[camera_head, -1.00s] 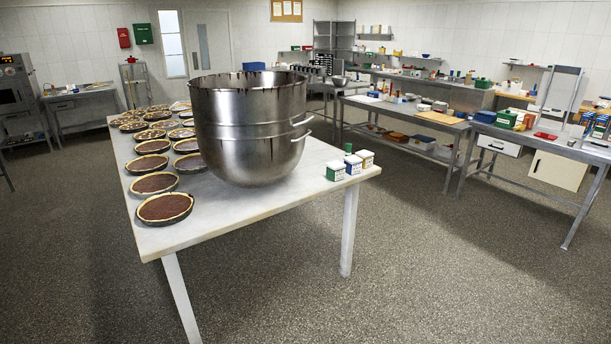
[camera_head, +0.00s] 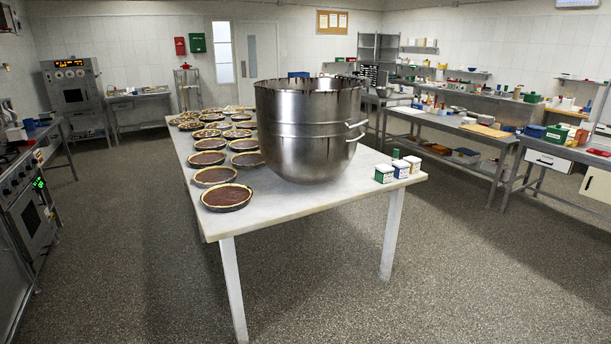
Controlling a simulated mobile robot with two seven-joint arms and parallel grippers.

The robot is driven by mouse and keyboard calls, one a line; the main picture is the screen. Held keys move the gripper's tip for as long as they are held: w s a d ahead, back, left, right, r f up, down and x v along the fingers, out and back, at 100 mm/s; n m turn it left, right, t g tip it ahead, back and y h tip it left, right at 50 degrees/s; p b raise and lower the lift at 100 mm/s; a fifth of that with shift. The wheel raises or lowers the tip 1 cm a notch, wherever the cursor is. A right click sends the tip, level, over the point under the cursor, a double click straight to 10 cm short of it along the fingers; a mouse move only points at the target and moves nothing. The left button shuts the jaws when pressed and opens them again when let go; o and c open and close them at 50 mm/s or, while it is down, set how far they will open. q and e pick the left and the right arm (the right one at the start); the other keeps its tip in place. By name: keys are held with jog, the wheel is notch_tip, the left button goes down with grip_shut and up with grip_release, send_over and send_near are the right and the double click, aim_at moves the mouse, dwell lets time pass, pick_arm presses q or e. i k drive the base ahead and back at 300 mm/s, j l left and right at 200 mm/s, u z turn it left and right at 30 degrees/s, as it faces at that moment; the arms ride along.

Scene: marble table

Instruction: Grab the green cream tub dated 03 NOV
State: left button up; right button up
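A small green and white tub (camera_head: 384,174) stands at the right front edge of the marble table (camera_head: 303,214). Beside it, to the right, stand a blue and white tub (camera_head: 401,169) and a yellow and white tub (camera_head: 413,163), in a row. A thin green item (camera_head: 396,154) shows behind them. The print on the tubs is too small to read, so I cannot tell any date. Neither of my grippers is in view.
A large steel mixing bowl (camera_head: 308,130) stands on the table left of the tubs. Several chocolate tarts (camera_head: 227,197) line the table's left side. An oven (camera_head: 30,220) stands at far left. Steel workbenches (camera_head: 470,129) stand along the right. The floor (camera_head: 440,270) before the table is clear.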

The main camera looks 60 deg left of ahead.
aim_at(384, 173)
jog(key=i+u, duration=0.1)
jog(key=u, duration=0.85)
jog(key=i+u, duration=0.15)
jog(key=u, duration=0.3)
jog(key=i+l+u, duration=0.1)
jog(key=l+u, duration=0.15)
jog(key=i+u, duration=0.45)
jog(key=i+l+u, duration=0.25)
jog(key=u, duration=0.15)
jog(key=i+l+u, duration=0.3)
jog(key=i+l, duration=0.6)
